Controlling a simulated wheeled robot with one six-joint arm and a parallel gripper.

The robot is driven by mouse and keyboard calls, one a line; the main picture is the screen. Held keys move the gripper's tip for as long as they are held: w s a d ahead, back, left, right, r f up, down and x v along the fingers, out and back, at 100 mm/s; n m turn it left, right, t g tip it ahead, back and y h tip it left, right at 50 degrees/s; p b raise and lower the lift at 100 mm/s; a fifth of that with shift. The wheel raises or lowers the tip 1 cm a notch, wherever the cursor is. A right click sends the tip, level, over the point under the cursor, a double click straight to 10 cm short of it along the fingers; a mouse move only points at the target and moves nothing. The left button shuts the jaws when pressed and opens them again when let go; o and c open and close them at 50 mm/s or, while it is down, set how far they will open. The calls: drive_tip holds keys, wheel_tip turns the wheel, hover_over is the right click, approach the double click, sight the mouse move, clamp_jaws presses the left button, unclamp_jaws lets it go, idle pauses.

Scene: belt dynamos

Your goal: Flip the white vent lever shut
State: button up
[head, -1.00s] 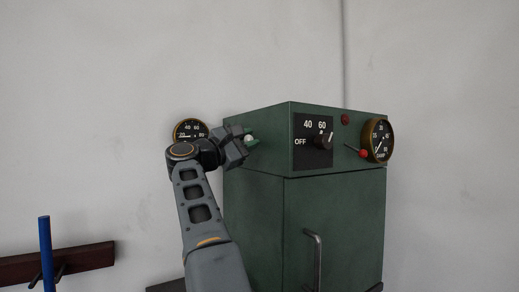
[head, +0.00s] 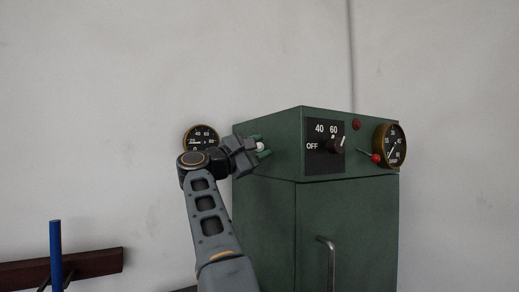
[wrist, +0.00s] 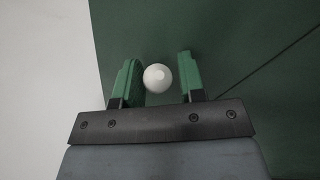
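The white lever's round knob (head: 260,147) is at the left side of the green cabinet, and its shaft is hidden. In the wrist view the knob (wrist: 157,78) sits between the two green fingers of my gripper (wrist: 159,80). It is very close to the left finger, and a narrow gap shows at the right finger. In the head view my gripper (head: 258,147) reaches in from the left, beside the cabinet's upper side face. The fingers are apart and not closed on the knob.
The green cabinet (head: 265,220) carries a dial knob (head: 336,145), a red-tipped lever (head: 375,158), a gauge (head: 391,145) and a door handle (head: 328,262). Another gauge (head: 202,138) is behind my arm. A blue post (head: 55,250) stands at lower left.

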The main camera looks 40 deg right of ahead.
drive_tip(key=b+v, duration=0.3)
drive_tip(key=v, duration=1)
drive_tip(key=shift+a+f, duration=0.15)
drive_tip(key=shift+a, duration=0.2)
